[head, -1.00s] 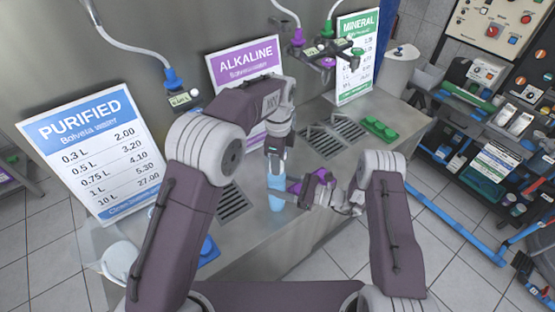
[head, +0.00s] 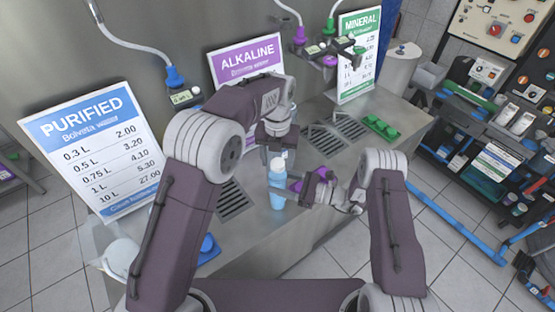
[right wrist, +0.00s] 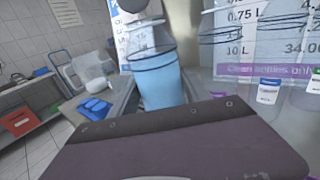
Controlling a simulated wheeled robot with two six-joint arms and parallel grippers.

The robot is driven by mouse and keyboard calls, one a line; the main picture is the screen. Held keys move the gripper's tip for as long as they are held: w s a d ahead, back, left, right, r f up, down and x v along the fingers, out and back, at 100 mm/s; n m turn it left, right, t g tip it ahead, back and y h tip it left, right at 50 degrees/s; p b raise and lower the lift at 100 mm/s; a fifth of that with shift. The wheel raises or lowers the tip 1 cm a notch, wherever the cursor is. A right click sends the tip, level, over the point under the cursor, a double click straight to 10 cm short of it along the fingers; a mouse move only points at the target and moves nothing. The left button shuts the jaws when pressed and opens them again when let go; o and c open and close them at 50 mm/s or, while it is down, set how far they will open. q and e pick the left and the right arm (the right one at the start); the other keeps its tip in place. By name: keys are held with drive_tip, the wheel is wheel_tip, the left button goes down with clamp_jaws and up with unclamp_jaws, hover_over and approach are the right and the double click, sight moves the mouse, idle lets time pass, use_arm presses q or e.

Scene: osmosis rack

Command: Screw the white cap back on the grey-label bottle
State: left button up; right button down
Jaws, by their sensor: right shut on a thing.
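A translucent blue bottle (head: 277,190) stands upright over the counter in the head view, with a pale top (head: 278,163) that looks like the white cap. I cannot tell how tightly it sits. The bottle fills the middle of the right wrist view (right wrist: 160,82); no grey label is readable. My right gripper (head: 296,188) is shut on the bottle from the right. My left gripper (head: 274,148) is just above the bottle's top; its fingers look spread and empty, partly hidden by its arm.
The steel counter (head: 250,240) has drain grates (head: 237,202) and a green tray (head: 380,127). Price signs stand behind: PURIFIED (head: 95,150), ALKALINE (head: 250,60), MINERAL (head: 358,50). A blue item (head: 208,248) lies at the front left. Hanging taps are above.

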use_arm(q)
drive_tip(key=shift+r, duration=2.25)
drive_tip(key=shift+c, duration=0.2)
